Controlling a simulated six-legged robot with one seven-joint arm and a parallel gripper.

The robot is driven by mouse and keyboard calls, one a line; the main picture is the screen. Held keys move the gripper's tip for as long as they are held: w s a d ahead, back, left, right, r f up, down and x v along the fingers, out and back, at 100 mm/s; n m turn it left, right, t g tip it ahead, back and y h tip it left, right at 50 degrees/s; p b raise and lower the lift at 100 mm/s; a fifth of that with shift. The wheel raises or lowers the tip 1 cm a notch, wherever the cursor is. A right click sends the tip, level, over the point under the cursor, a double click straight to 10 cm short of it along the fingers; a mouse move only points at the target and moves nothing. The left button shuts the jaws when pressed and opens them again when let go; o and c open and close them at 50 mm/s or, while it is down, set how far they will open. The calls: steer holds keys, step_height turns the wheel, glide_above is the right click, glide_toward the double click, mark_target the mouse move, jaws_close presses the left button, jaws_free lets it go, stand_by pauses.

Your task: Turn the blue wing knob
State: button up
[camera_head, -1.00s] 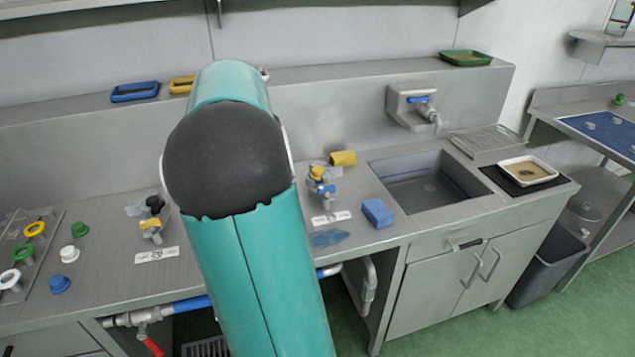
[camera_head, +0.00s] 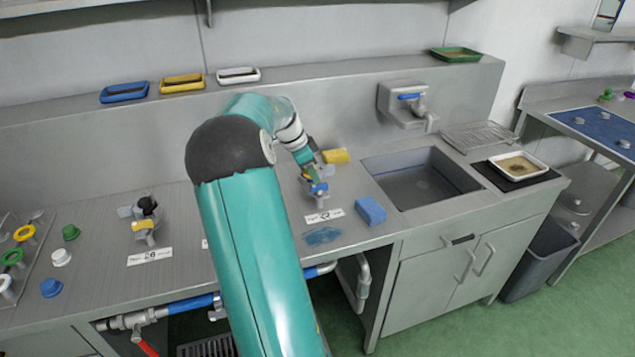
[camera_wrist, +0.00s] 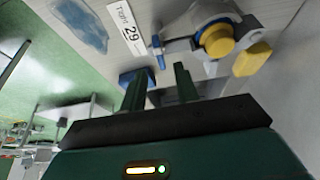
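The blue wing knob (camera_head: 319,188) is on a small metal valve fitting behind the label "29" (camera_head: 324,216). In the wrist view the blue wing knob (camera_wrist: 158,52) is a narrow upright wing beside a round yellow knob (camera_wrist: 217,40) on the same fitting. My gripper (camera_wrist: 160,72) is open, its two dark green fingers apart with nothing between them. The blue wing knob shows just beyond the fingertips, in line with the gap; contact is not visible. In the head view my gripper (camera_head: 307,168) is small and partly overlaps the fitting.
A blue sponge (camera_head: 371,210), a yellow block (camera_head: 336,156) and a blue translucent piece (camera_head: 322,236) lie near the fitting. The sink (camera_head: 420,180) is to the right. A blue-handled tap (camera_head: 410,97) is on the wall.

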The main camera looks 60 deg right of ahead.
mark_target(318, 185)
steer(key=x, duration=0.5)
steer(key=shift+r, duration=0.1)
jaws_close()
